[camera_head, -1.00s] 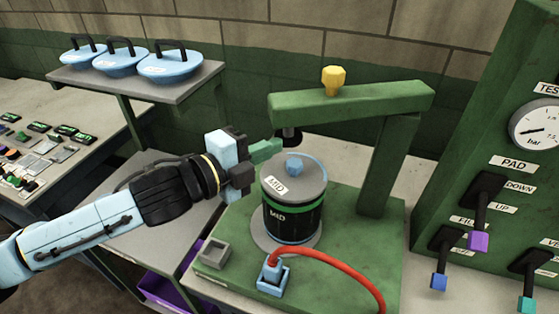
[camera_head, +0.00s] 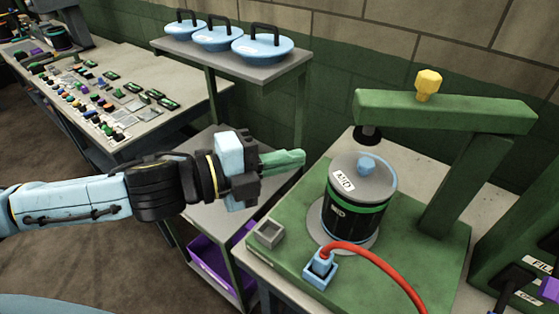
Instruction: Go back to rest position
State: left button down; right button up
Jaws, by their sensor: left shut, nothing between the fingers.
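My left gripper (camera_head: 290,160) comes in from the left on its light blue and black arm. Its green fingers are shut with nothing between them. It is in the air, apart from and to the left of the black canister labelled MID (camera_head: 352,215). The canister stands upright on the green press base (camera_head: 420,235), with a grey lid (camera_head: 362,178) on top that has a blue knob. My right gripper is not in view.
The green press arm (camera_head: 450,112) with a yellow knob (camera_head: 428,84) overhangs the canister. A red hose (camera_head: 375,262) runs from a blue socket (camera_head: 319,270). Three blue lids (camera_head: 262,47) sit on a raised shelf (camera_head: 225,62). A table with many small parts (camera_head: 100,95) is at left.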

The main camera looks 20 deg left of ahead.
pick_arm(q)
jog(key=shift+s+a, duration=0.3)
jog(key=shift+a, duration=0.15)
